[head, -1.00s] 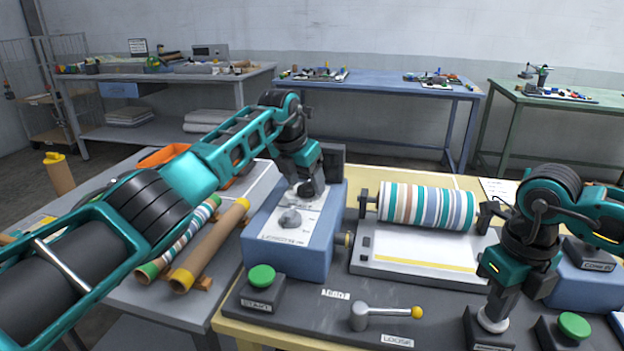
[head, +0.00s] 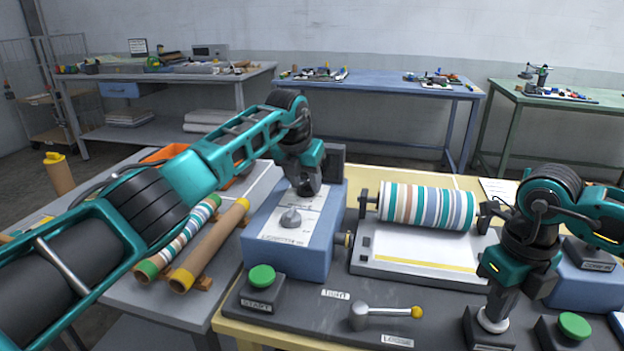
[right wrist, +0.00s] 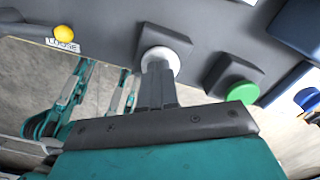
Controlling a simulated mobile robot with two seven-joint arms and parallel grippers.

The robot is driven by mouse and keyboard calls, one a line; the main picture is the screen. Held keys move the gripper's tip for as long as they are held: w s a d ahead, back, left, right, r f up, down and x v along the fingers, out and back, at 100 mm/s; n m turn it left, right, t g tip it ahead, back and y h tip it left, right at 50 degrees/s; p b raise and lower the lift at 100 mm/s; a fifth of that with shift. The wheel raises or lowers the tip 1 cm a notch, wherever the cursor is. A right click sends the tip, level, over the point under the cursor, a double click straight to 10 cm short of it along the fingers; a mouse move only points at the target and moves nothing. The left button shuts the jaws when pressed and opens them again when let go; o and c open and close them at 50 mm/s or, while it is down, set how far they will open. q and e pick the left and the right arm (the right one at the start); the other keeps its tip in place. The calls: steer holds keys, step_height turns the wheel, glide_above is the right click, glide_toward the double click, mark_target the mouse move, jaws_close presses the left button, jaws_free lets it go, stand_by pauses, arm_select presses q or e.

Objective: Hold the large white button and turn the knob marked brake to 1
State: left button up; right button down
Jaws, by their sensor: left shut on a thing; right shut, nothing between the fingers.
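My left gripper (head: 307,189) reaches down to the sloped panel of the blue box (head: 289,259). It is shut on a small knob there, mostly hidden by the fingers. A grey knob (head: 290,218) stands on the same panel just below and left of the fingers. The panel's markings are too small to read. My right gripper (head: 494,312) is shut and empty. Its tips point down onto the large white button (head: 492,321) on the dark panel and appear to touch it. In the right wrist view, the white button (right wrist: 166,57) shows around the tips (right wrist: 157,72).
A green START button (head: 262,276) and another green button (head: 574,325) stand on the dark panel. A lever with a yellow end (head: 417,312) lies between the arms. Behind it is a striped roller (head: 427,205). Tubes (head: 210,247) lie on the left table.

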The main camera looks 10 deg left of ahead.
arm_select(q)
steer(key=shift+n+y, duration=0.4)
steer(key=shift+n, duration=0.6)
arm_select(e)
steer(key=shift+s+f, duration=0.15)
steer(key=shift+f, duration=0.1)
arm_select(q)
steer(key=o, duration=1)
steer(key=v, duration=1.2)
steer(key=shift+r, duration=0.1)
